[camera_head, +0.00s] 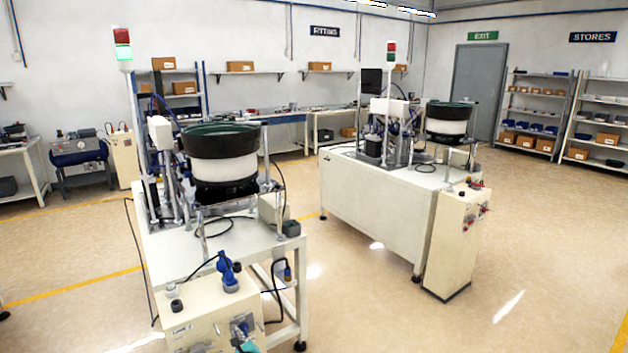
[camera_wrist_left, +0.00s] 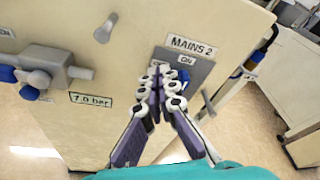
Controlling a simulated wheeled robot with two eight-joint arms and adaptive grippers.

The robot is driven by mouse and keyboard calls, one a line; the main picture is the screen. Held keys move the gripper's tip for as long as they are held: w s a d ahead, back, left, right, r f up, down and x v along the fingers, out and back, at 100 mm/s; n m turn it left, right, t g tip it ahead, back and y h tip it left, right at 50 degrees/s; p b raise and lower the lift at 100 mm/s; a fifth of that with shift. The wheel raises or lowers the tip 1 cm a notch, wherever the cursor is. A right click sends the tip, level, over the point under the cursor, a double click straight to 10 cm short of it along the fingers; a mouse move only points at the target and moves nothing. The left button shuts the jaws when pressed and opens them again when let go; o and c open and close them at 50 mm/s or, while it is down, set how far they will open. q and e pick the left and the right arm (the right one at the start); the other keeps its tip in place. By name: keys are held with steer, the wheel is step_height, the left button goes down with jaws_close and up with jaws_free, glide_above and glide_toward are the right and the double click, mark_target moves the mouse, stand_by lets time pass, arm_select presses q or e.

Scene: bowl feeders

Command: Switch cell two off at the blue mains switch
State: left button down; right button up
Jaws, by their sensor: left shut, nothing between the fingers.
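My left gripper (camera_head: 241,328) is low in the head view, at the front of the near cream control box (camera_head: 212,303). In the left wrist view its shut fingers (camera_wrist_left: 168,82) are in front of a grey plate (camera_wrist_left: 190,66) marked "MAINS 2", with an "ON" label below the name. Nothing shows between the fingers. My right gripper is not in view.
A regulator (camera_wrist_left: 45,68) with blue parts and a "7.0 bar" label sits left of the plate. A blue plug (camera_head: 226,268) stands on the box. The near signal tower (camera_head: 123,52) glows green. A second feeder bench (camera_head: 375,205) stands right, with open floor between.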

arm_select(q)
steer(key=shift+a, duration=0.1)
steer(key=shift+s+a+r, duration=0.15)
steer(key=shift+s+r, duration=0.1)
steer(key=shift+r, duration=0.05)
steer(key=s+d, duration=0.1)
steer(key=s, duration=0.1)
steer(key=s+d, duration=0.2)
steer(key=shift+s+d, duration=0.15)
steer(key=shift+s, duration=0.25)
